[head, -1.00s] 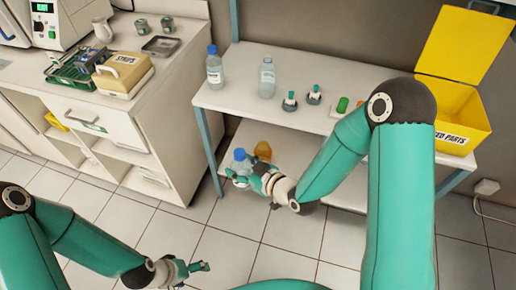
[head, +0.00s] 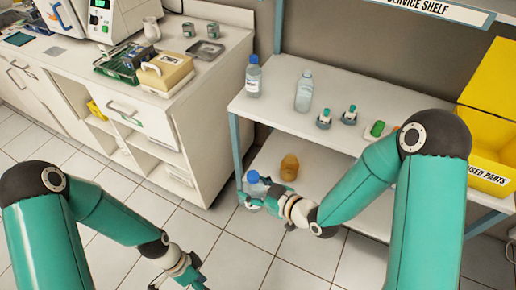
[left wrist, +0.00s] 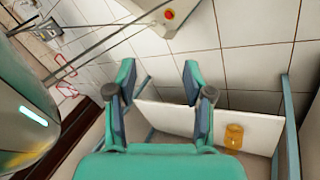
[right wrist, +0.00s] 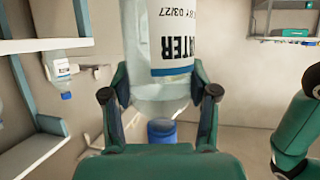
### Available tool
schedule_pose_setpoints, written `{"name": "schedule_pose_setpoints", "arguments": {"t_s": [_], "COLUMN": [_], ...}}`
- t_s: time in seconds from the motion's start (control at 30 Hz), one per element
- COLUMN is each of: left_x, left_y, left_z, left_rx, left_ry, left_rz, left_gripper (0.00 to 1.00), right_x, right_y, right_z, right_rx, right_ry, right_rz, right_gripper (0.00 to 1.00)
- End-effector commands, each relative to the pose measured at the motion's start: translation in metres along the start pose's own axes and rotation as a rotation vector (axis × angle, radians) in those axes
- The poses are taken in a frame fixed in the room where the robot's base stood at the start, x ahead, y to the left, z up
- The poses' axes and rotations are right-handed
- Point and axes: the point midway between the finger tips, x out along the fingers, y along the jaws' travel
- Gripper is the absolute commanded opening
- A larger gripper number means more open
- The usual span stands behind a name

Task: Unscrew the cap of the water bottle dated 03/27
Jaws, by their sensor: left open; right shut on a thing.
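The water bottle (head: 256,187) has a blue cap and is in my right gripper (head: 268,190), low by the shelf's front left leg in the head view. In the right wrist view the bottle (right wrist: 175,30) appears upside down, its label reading WATER and 03/27. Its blue cap (right wrist: 162,132) is on, between the bases of the fingers in that picture. The right gripper (right wrist: 160,90) is shut on the bottle. My left gripper (head: 190,280) is low in the head view, apart from the bottle. In the left wrist view it (left wrist: 159,70) is open and empty.
The shelf's upper board (head: 275,107) holds a blue-capped bottle (head: 253,80), a clear bottle (head: 303,92) and small items. An amber bottle (head: 289,167) stands on the lower board. A yellow box (head: 490,150) is at the right, a cabinet (head: 150,115) at the left. Floor between is clear.

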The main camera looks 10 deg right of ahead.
Motion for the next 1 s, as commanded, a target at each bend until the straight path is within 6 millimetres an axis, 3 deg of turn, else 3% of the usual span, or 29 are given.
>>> {"name": "schedule_pose_setpoints", "arguments": {"t_s": [0.27, 0.37, 0.53, 0.67, 0.8, 1.0], "left_x": [-0.048, -0.077, -0.141, -0.190, -0.237, -0.281], "left_y": [-0.041, -0.055, -0.069, -0.065, -0.047, -0.009], "left_z": [-0.031, -0.051, -0.101, -0.143, -0.193, -0.263], "left_rx": [0.762, 1.051, 1.526, 1.790, 1.974, 2.100], "left_ry": [-0.104, -0.153, -0.259, -0.346, -0.441, -0.545], "left_rz": [0.092, 0.127, 0.185, 0.207, 0.181, 0.034], "left_gripper": [0.52, 0.52, 0.52, 0.52, 0.52, 0.52], "right_x": [0.000, 0.000, 0.000, 0.000, 0.000, 0.000], "right_y": [0.000, 0.000, 0.000, 0.000, 0.000, 0.000], "right_z": [-0.001, -0.001, -0.001, -0.001, -0.001, -0.001], "right_rx": [-0.001, -0.001, -0.001, -0.001, -0.001, -0.001], "right_ry": [0.002, 0.002, 0.002, 0.002, 0.002, 0.002], "right_rz": [0.001, 0.001, 0.000, 0.000, 0.000, 0.000], "right_gripper": [0.00, 0.00, 0.00, 0.00, 0.00, 0.00]}}
